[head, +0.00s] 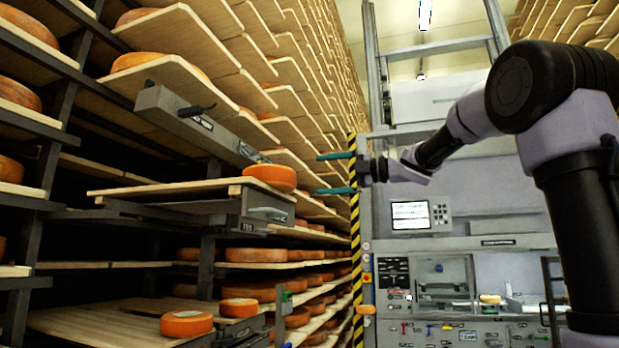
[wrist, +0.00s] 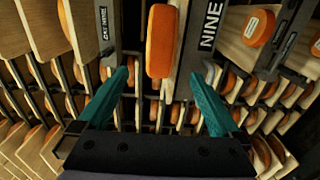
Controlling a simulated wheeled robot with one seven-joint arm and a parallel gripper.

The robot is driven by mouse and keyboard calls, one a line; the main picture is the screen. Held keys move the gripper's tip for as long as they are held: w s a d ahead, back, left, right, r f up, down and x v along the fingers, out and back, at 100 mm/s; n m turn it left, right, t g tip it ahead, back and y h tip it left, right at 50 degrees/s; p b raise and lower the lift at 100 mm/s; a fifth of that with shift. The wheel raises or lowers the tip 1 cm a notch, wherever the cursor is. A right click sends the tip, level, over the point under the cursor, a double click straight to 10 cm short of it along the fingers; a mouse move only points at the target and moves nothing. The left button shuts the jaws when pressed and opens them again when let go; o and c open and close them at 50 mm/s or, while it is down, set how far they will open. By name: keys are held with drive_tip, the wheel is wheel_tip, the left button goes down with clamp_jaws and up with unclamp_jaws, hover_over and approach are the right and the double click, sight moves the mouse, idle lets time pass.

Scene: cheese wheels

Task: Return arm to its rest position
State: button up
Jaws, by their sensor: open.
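My gripper (head: 336,173) is held out level toward the shelving in the head view, with its two teal fingers spread apart and nothing between them. In the wrist view my gripper (wrist: 160,95) also shows open and empty. An orange cheese wheel (head: 270,177) sits near the right end of a pulled-out wooden board (head: 170,188), to the left of my fingertips and apart from them.
Tall racks of wooden shelves (head: 245,65) with many cheese wheels fill the left. A grey slide unit (head: 190,118) juts out above the board. A yellow-black striped post (head: 355,230) stands below the gripper. A grey machine with a screen (head: 411,215) stands behind my arm.

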drive_tip(key=shift+v, duration=0.8)
